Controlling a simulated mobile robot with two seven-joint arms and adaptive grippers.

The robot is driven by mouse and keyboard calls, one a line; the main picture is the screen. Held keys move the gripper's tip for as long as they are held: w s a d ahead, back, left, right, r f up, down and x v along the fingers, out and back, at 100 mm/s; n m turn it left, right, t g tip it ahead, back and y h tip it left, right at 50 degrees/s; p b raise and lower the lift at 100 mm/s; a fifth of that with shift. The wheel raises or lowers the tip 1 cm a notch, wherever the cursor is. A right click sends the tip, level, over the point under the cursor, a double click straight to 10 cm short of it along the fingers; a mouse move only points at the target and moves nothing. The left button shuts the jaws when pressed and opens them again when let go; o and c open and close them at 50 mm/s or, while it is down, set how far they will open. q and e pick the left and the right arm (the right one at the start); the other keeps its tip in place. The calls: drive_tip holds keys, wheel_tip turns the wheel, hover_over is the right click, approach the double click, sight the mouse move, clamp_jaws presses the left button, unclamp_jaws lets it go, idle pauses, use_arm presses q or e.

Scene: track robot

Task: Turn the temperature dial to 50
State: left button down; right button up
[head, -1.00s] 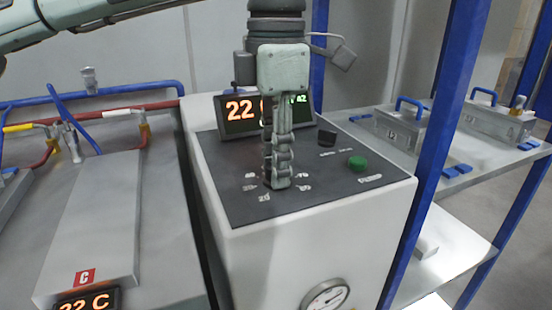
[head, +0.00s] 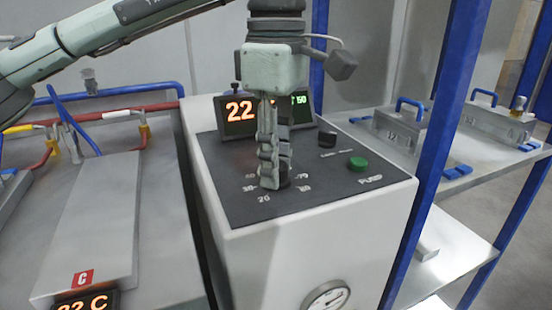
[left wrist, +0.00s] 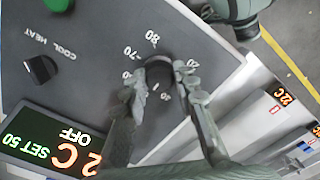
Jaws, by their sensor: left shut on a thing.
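The temperature dial (head: 286,182) is a dark round knob on the sloped black panel (head: 240,208), ringed by white numbers. My left gripper (head: 272,180) points down over it, with its fingers closed around the knob. In the left wrist view the two fingertips (left wrist: 166,84) sit on either side of the dial (left wrist: 158,72). The fingers hide parts of the dial and some of its numbers. The display (left wrist: 50,140) reads 22 C, OFF and SET 50 in the left wrist view. In the head view the display (head: 240,112) is partly hidden by my gripper. My right gripper is not in view.
A black cool/heat knob (head: 327,139) and a green pump button (head: 358,163) sit right of the dial. A pressure gauge (head: 326,298) is on the front. Blue shelf posts (head: 440,140) stand at the right, and a bench with pipes (head: 150,106) at the left.

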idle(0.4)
use_arm(q)
drive_tip(key=c, duration=1.2)
unclamp_jaws()
wheel_tip(320, 180, up, 12)
drive_tip(key=shift+r, duration=0.1)
